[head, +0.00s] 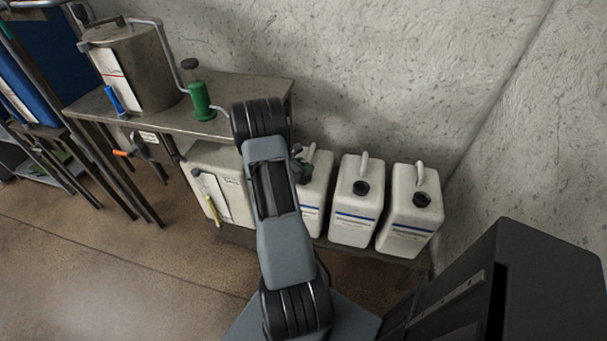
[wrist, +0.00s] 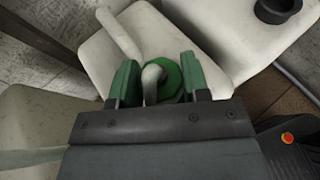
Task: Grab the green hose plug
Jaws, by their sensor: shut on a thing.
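The green hose plug (wrist: 173,77) is round, with a pale grey bent hose end rising from it. It shows in the wrist view between the two green fingers of my gripper (wrist: 160,82), which is shut on it. The plug is at the top of a white canister (wrist: 165,32); I cannot tell whether it is seated in the mouth or just above it. In the head view my arm hides most of this spot, and only a small dark green part of my gripper (head: 300,168) shows beside the arm, over the same canister (head: 316,188).
Two more white canisters with black caps (head: 357,200) (head: 411,212) stand to the right on a low shelf. A metal table (head: 255,92) behind holds a tank (head: 135,68) and a green bottle-shaped fitting (head: 201,101). The concrete wall is close behind.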

